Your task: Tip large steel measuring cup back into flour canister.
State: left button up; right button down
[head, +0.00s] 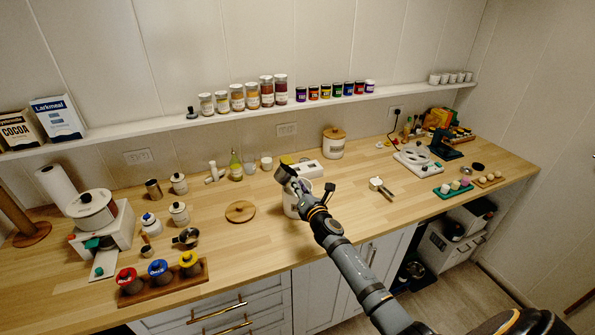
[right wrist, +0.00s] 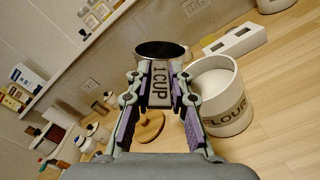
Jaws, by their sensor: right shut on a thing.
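The large steel measuring cup (head: 284,173) is in my right gripper (head: 303,188), above the counter near the flour canister (head: 291,207). In the right wrist view, my right gripper (right wrist: 160,92) is shut on its handle, marked "1 CUP" (right wrist: 160,78); the dark cup bowl (right wrist: 160,48) lies beyond the fingertips. The white flour canister (right wrist: 228,122) stands open and upright to the right of the cup there, its label partly showing. Its contents are hard to make out. In the head view, my gripper and arm partly cover it. My left gripper is out of view.
A round wooden lid (head: 240,211) lies left of the canister. A white box (head: 308,169) stands behind it. Another measuring cup (head: 381,187) lies to the right. A lidded canister (head: 333,143) stands at the back. The counter around the canister is mostly clear.

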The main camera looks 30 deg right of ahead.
jog(key=shift+a+n, duration=0.1)
jog(key=shift+n, duration=0.2)
jog(key=n, duration=0.3)
jog(key=f+n, duration=0.1)
jog(key=n, duration=0.1)
jog(key=shift+a+n, duration=0.3)
jog(key=shift+f+n, duration=0.15)
jog(key=shift+n, duration=0.45)
